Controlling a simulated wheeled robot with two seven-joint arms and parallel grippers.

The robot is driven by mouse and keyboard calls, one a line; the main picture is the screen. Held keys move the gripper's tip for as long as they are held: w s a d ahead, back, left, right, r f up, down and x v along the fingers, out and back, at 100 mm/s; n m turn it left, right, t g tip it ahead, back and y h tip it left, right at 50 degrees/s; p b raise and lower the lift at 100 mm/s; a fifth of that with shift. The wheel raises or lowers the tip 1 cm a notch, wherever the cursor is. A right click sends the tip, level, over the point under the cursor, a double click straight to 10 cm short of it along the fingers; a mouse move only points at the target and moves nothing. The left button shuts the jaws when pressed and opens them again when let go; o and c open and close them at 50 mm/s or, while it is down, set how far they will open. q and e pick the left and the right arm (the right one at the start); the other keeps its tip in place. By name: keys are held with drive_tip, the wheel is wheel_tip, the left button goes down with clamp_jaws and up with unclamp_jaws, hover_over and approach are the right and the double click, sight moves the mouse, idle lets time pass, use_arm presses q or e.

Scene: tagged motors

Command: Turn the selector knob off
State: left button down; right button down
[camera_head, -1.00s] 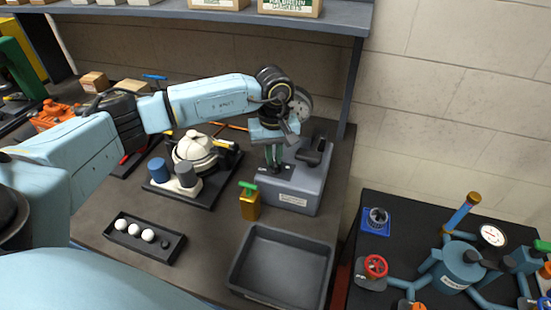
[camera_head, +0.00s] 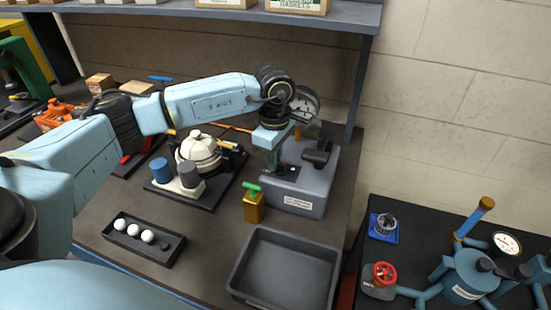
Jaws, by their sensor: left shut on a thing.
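The grey box unit (camera_head: 297,203) stands on the dark bench near its right end, with a white label on its front and a black block on its top. My left gripper (camera_head: 274,165) points down at the left part of its top, beside a dark plate (camera_head: 288,171). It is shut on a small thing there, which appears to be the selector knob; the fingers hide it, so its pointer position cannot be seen. My right gripper is out of view.
A round gauge (camera_head: 306,103) stands behind the gripper. A brass block with a green handle (camera_head: 253,203) and an empty grey tray (camera_head: 285,268) are in front. A white-domed motor (camera_head: 199,150) is to the left. A second table with blue pipework (camera_head: 467,277) is at right.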

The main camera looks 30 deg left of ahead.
use_arm(q)
drive_tip(key=shift+s+n, duration=0.1)
drive_tip(key=shift+n, duration=0.7)
drive_tip(key=c, duration=1.5)
unclamp_jaws()
wheel_tip(320, 180, up, 14)
drive_tip(key=shift+f+b, duration=0.25)
drive_tip(key=shift+b, duration=0.2)
drive_tip(key=shift+r, duration=0.1)
